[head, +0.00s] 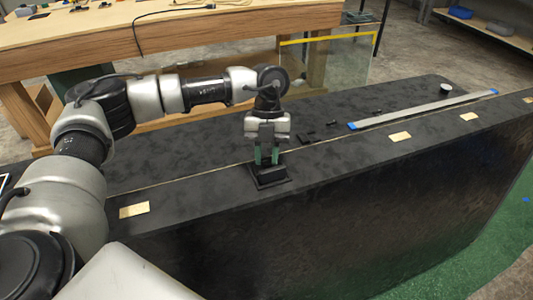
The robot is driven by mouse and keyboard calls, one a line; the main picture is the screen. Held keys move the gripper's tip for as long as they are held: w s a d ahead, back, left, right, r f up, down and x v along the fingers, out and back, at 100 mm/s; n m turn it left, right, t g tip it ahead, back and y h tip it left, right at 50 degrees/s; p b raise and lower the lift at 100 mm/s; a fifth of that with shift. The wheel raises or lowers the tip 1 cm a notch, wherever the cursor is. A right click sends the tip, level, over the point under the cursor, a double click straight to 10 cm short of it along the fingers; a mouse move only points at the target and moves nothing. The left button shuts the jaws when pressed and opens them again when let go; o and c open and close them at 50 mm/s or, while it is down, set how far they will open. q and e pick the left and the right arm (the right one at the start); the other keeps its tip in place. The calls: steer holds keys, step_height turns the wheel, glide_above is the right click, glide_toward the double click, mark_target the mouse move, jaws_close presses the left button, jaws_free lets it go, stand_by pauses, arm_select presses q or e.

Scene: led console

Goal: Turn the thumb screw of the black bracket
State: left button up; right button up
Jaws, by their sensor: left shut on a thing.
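The black bracket (270,183) sits on the dark console top near its front edge, left of the middle of the head view. My left gripper (267,160) reaches down over it from above. Its greenish fingers are close together at the top of the bracket and shut on a part there, which looks like the thumb screw. The fingers hide most of that part, so its shape and angle cannot be told. My right gripper does not show.
An LED strip with blue ends (425,109) lies along the console's right part. Small black pieces (307,138) and a white cylinder (445,89) are on the top. Tan plates (134,210) lie along the front edge. A wooden workbench (150,40) stands behind.

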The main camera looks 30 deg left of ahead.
arm_select(q)
steer(key=m+y, duration=0.1)
steer(key=m, duration=0.2)
steer(key=shift+d, duration=0.1)
steer(key=o, duration=1)
steer(key=shift+g, duration=0.3)
steer(key=shift+c, duration=0.2)
steer(key=shift+r, duration=0.1)
